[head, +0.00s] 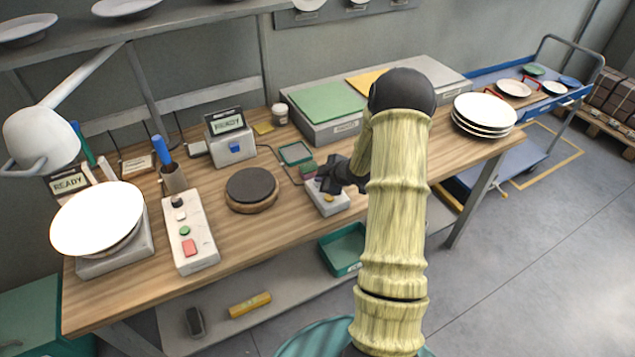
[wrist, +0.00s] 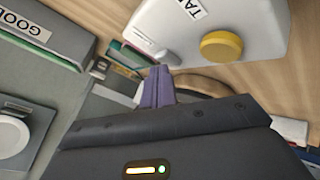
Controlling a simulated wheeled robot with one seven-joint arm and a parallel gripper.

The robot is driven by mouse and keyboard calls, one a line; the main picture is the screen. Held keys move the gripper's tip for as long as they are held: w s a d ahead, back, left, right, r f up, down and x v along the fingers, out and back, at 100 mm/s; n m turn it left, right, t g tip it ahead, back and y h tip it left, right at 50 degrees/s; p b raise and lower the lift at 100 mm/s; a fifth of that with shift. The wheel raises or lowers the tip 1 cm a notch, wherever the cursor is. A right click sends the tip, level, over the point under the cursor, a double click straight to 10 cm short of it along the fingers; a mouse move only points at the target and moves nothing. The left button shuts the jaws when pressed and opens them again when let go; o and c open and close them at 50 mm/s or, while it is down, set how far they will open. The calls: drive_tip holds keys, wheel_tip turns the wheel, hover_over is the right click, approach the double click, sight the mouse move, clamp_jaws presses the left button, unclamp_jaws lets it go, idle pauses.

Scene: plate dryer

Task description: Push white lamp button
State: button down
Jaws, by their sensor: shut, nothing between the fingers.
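A long white control box (head: 198,252) stands on the workbench, left of centre in the head view. It carries a black knob, a small white button (head: 181,216), a green button (head: 185,231) and a red button (head: 189,247). A white desk lamp (head: 40,138) hangs over the bench at the far left. My gripper (head: 330,183) is shut and empty, well to the right of the control box. It is close to a small white box (head: 330,205) with a yellow button, which also shows in the wrist view with its yellow button (wrist: 221,47). My fingertips (wrist: 158,82) are pressed together there.
A dark round pad (head: 251,185) lies between the control box and my gripper. A white plate (head: 97,218) sits on a grey stand at left. A blue-handled tool stands in a holder (head: 174,180) behind the control box. Stacked plates (head: 484,113) stand at right.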

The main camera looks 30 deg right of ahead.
drive_tip(key=shift+r+p, duration=0.55)
drive_tip(key=shift+r, duration=0.1)
drive_tip(key=shift+r, duration=0.1)
drive_tip(key=shift+r+p, duration=2.7)
drive_tip(key=shift+r, duration=0.2)
